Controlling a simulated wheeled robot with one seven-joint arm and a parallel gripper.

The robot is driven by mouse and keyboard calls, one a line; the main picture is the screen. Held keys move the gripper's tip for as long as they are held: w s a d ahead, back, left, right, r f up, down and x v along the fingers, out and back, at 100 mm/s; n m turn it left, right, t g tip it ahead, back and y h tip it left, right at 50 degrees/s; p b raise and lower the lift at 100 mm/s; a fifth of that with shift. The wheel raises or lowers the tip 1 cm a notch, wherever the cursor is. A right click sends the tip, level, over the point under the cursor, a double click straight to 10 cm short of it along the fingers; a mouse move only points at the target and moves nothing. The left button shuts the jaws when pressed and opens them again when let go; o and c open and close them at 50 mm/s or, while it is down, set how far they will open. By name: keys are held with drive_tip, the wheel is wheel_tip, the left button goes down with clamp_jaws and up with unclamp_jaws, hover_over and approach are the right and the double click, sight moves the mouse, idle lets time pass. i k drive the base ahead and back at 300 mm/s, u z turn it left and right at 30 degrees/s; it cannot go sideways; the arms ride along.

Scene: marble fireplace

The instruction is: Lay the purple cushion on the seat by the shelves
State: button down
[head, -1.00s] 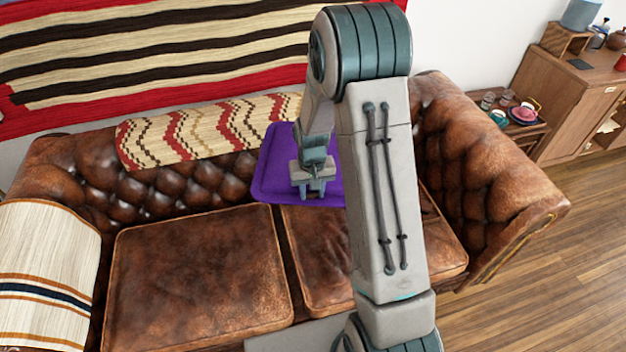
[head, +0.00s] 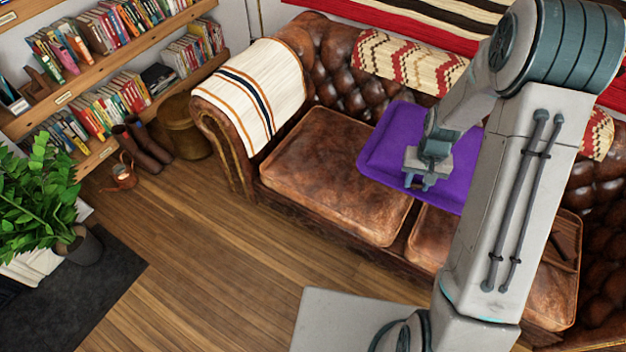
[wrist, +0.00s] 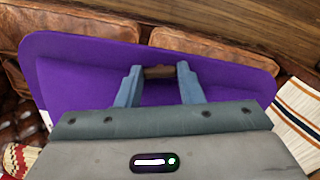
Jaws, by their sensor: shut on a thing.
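The purple cushion (head: 390,135) is held flat and slightly tilted, apparently above the sofa, in front of the backrest. It also fills much of the wrist view (wrist: 80,75). My gripper (head: 420,182) is shut on it, with a small brown piece between the fingertips (wrist: 160,72) in the wrist view. The seat by the shelves (head: 330,175) is the left brown leather seat, bare on top. The cushion hides its back right corner in the head view. The other seat (head: 428,240) is partly hidden by the cushion and my arm.
Bookshelves (head: 110,100) stand at the left. A striped cream throw (head: 255,90) covers the left armrest, and a zigzag throw (head: 400,62) lies on the backrest. A basket (head: 185,128), boots (head: 145,148) and a plant (head: 40,195) stand left on the floor.

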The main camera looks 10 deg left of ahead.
sight(346, 167)
drive_tip(key=u, duration=0.2)
drive_tip(key=k, duration=0.55)
drive_tip(key=u, duration=1.4)
drive_tip(key=i, duration=2.05)
drive_tip(key=z, duration=1.1)
drive_tip(key=i, duration=0.5)
drive_tip(key=z, duration=0.6)
